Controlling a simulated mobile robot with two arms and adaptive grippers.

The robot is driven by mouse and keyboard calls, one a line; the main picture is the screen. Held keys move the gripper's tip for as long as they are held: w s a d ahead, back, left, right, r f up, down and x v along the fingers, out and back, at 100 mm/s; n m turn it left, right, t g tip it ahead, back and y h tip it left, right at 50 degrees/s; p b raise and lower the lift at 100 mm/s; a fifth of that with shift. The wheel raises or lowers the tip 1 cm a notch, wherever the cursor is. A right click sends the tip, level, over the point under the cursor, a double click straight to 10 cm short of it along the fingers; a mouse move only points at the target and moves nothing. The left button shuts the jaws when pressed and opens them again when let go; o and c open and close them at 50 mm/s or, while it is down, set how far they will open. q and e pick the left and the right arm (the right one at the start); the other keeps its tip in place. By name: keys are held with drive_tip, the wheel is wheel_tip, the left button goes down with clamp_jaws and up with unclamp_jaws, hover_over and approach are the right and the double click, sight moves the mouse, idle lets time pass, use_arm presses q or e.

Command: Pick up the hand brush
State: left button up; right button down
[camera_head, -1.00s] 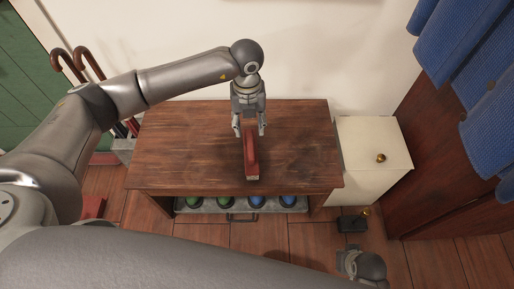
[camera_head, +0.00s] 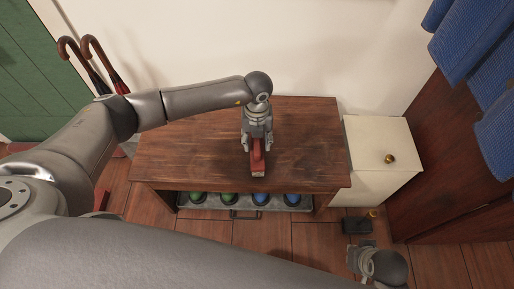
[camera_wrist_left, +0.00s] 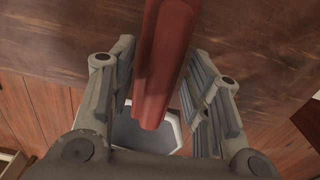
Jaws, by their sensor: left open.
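The hand brush (camera_head: 258,158) lies on the dark wooden bench top (camera_head: 190,150), near its front edge. Its red body points toward the front of the bench. My left gripper (camera_head: 253,147) is over the brush, with its open fingers to either side. In the left wrist view the red brush (camera_wrist_left: 165,65) runs between the two spread finger pairs (camera_wrist_left: 163,95), with gaps showing on both sides. My right gripper (camera_head: 358,258) shows only in part low at the right, and its fingers are unclear.
Green and blue round-ended items sit on a grey tray (camera_head: 225,207) under the bench. A cream cabinet (camera_head: 375,135) with a brass knob stands to the right. Blue cloth (camera_head: 470,50) hangs at the upper right. Umbrellas (camera_head: 105,65) stand at the left. Most of the bench top is clear.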

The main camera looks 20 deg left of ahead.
use_arm(q)
drive_tip(key=shift+c, duration=0.4)
clamp_jaws()
drive_tip(key=shift+r, duration=0.15)
